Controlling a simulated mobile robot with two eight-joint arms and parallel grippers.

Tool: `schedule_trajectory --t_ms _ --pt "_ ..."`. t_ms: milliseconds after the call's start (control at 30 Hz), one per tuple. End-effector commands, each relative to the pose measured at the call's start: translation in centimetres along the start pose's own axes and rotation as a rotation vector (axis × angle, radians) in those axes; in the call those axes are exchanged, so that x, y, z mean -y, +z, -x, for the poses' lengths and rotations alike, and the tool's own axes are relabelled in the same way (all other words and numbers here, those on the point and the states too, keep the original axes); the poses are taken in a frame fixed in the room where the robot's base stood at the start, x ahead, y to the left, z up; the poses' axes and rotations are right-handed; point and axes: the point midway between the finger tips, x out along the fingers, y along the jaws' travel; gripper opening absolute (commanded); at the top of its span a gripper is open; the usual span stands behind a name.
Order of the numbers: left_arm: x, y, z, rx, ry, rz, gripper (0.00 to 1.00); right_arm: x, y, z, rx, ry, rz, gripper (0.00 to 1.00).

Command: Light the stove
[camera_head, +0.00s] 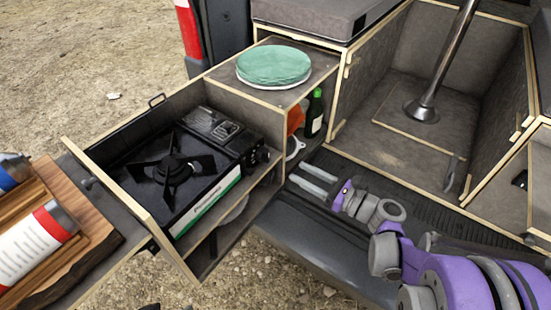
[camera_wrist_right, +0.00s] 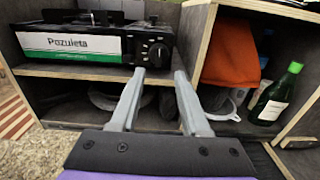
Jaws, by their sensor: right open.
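The black camping stove (camera_head: 180,165) sits in the pulled-out wooden drawer at the left of the head view, with a star-shaped pot support on its burner. Its front with a green and white label shows in the right wrist view (camera_wrist_right: 80,42). The round black control knob (camera_wrist_right: 158,52) is on the stove's front right. My right gripper (camera_head: 312,180) is open and empty, to the right of the stove and apart from it. In the right wrist view its fingers (camera_wrist_right: 162,82) point toward the stove front, below and around the knob's line. My left gripper is not in view.
A green bottle (camera_head: 314,113) and an orange cloth (camera_wrist_right: 230,55) are in the compartment beside the stove. Cylindrical canisters (camera_head: 38,238) lie on a wooden board at left. A metal post (camera_head: 447,62) stands at right.

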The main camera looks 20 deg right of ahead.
Motion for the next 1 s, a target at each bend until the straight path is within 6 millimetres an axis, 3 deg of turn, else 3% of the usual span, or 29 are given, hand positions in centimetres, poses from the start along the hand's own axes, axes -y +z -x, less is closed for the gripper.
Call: schedule_trajectory --t_ms 300,500,900,1000 --pt "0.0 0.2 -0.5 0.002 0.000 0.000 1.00 -0.1 0.0 -6.2 -0.001 0.005 0.001 0.46" --pt "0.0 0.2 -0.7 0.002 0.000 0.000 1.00 -0.1 0.0 -8.7 -0.002 0.003 0.003 0.46" --pt "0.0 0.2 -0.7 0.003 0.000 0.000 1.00 -0.1 0.0 -9.5 -0.003 0.001 0.004 0.46" --pt "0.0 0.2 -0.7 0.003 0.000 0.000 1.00 -0.1 0.0 -9.5 -0.003 0.001 0.004 0.30"
